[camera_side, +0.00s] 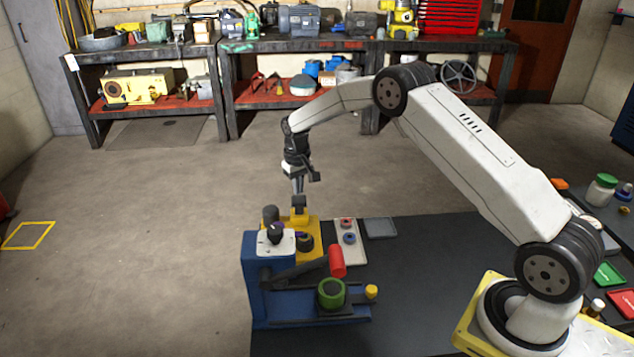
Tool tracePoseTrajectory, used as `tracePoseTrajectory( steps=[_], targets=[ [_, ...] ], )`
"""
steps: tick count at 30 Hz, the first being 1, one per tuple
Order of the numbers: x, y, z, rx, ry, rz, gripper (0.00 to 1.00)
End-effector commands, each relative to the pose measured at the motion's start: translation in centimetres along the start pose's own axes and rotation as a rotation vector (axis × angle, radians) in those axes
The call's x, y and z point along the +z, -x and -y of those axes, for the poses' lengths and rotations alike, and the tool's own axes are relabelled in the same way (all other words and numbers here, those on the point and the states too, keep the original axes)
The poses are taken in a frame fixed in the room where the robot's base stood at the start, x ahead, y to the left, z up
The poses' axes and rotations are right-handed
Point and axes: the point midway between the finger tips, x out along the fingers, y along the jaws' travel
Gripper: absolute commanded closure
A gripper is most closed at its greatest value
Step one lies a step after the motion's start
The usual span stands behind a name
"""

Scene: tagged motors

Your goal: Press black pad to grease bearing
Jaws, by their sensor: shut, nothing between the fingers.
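My gripper (298,188) points straight down with its fingers shut and empty. Its tips are at or just above a small dark block (299,202) on top of a yellow unit (316,226); this block looks like the black pad. I cannot tell whether the tips touch it. A dark ring-shaped part (305,242), possibly the bearing, sits low on the yellow unit's front. Its details are too small to make out.
A blue press (256,285) with a red-handled lever (337,261) and a green round part (331,293) stands in front. A pale tray (346,243) with small rings and a grey tray (380,228) lie right. The dark mat (430,290) has free room.

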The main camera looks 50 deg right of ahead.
Motion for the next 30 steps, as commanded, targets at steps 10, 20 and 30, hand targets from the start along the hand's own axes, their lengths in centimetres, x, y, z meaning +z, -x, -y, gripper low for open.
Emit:
tracePoseTrajectory(
  steps=[10,20,30],
  targets=[
    [0.0,-1.2,0.0,0.0,0.0,0.0,1.0],
    [0.0,-2.3,0.0,0.0,0.0,0.0,1.0],
    [0.0,-3.6,0.0,0.0,0.0,0.001,1.0]
  ],
)
